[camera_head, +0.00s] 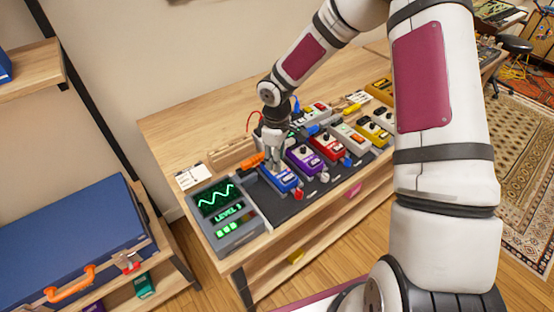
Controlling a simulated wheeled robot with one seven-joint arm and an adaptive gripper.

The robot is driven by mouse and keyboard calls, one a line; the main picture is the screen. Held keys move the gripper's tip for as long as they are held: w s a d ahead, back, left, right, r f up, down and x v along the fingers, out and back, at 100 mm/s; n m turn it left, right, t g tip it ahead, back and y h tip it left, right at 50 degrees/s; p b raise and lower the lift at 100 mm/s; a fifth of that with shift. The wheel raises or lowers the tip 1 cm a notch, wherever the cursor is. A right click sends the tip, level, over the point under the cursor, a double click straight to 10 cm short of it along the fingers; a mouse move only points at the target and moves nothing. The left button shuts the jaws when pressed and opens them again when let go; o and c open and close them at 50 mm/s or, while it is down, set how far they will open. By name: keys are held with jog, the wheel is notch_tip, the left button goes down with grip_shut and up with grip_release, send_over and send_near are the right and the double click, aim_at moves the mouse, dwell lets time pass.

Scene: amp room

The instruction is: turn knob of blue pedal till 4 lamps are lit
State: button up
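The blue pedal (284,181) lies on a dark pedal board (312,187), at the left end of a row of pedals. My gripper (275,163) points down over the back part of the blue pedal and hides its knob. The fingers look close together, but they are too small to tell if they are shut on the knob. A grey display unit (249,232) left of the blue pedal shows a green wave, the word LEVEL with what looks like a 3, and a row of lamps (229,228). About three lamps look lit green.
Purple (305,159) and red (328,148) pedals stand right of the blue one, with more pedals behind. An orange plug (250,160) and a white card (191,177) lie nearby. A blue case (70,238) is at the left. The wooden tabletop (185,135) is clear at the back left.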

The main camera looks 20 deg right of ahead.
jog(key=shift+f, duration=0.65)
grip_shut()
jog(key=shift+m, duration=0.7)
grip_release()
notch_tip(320, 180, up, 12)
jog(key=shift+a, duration=0.15)
